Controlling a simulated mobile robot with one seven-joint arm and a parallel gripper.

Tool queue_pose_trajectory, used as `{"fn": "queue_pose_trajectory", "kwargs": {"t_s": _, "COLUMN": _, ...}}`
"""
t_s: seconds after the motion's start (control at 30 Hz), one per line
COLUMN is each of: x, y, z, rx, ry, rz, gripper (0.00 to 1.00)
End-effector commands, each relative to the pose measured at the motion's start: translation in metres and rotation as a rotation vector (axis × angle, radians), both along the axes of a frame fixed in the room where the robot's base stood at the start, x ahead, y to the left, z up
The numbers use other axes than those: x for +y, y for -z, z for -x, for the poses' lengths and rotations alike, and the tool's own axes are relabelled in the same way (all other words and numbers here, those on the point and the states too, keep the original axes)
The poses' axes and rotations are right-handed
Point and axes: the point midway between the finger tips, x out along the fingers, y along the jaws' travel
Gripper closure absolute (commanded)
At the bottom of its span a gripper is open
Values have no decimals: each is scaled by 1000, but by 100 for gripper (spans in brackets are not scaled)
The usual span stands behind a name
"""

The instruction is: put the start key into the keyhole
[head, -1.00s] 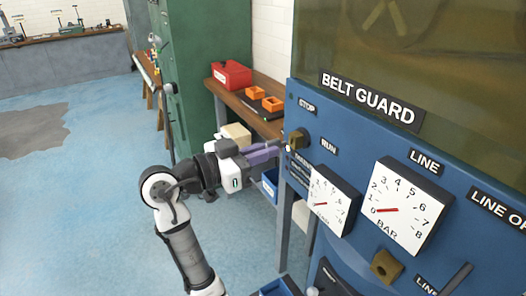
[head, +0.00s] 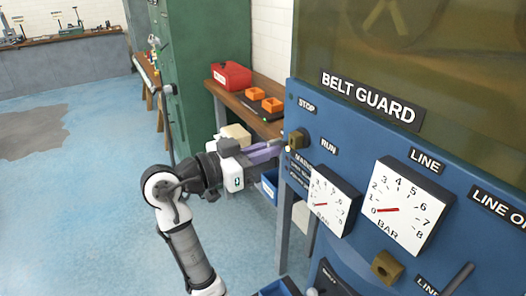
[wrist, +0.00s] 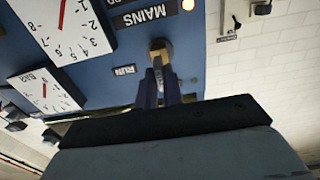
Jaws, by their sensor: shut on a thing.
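The brass keyhole block (head: 297,139) sits on the blue panel between the STOP and RUN labels. It also shows in the wrist view (wrist: 160,48), straight ahead of the fingers. My gripper (head: 279,147) is at the panel's left edge, its purple fingers pointing at the block. In the wrist view my gripper (wrist: 160,78) has its two fingers close together, shut on the start key, with the tips right at the block. The key is mostly hidden between the fingers. I cannot tell whether its tip is inside the hole.
White gauges (head: 333,199) stand out from the panel right of and below the block. A second brass block (head: 386,266) is lower right. A wooden bench (head: 240,105) with a red box (head: 231,75) and orange trays stands behind. Open floor (head: 90,200) lies left.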

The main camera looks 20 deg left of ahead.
Motion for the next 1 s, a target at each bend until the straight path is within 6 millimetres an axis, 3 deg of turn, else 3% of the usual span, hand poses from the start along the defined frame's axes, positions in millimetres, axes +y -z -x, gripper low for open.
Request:
{"fn": "queue_pose_trajectory", "kwargs": {"t_s": 0.97, "x": -15, "y": 0, "z": -19, "rx": 0, "ry": 1, "rz": 0, "gripper": 100}}
{"fn": "queue_pose_trajectory", "kwargs": {"t_s": 1.0, "x": -15, "y": 0, "z": -19, "rx": 0, "ry": 0, "rz": 0, "gripper": 88}}
